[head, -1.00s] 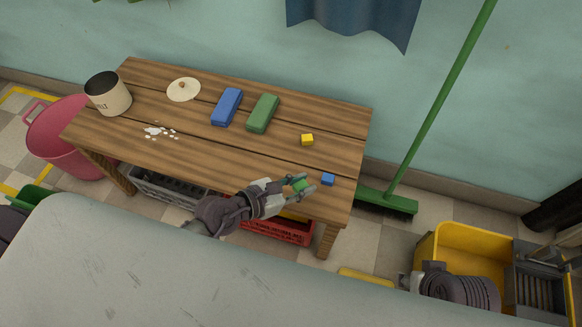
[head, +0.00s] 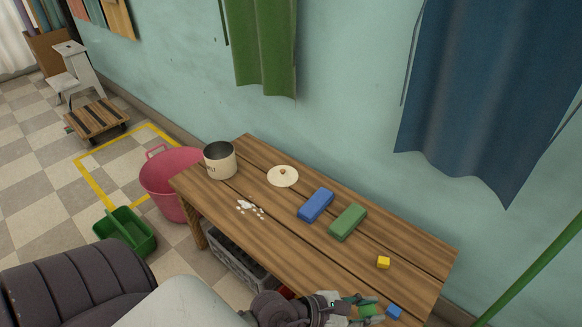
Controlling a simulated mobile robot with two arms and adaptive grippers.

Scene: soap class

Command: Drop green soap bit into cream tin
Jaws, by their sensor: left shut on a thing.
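The cream tin (head: 220,163) stands upright and open at the left end of the wooden table (head: 262,231). Its round cream lid (head: 283,176) with a small knob lies on the table to its right. My left gripper (head: 366,309) is low in the picture, over the table's near right part. It is shut on the green soap bit (head: 367,310), which shows between its fingers. The tin is well up and to the left of the gripper. My right gripper is out of view.
A blue block (head: 316,205) and a green block (head: 347,222) lie mid-table. A yellow bit (head: 383,262) and a blue bit (head: 394,311) lie to the right. White crumbs (head: 249,208) lie near the tin. A pink tub (head: 170,181) stands on the floor.

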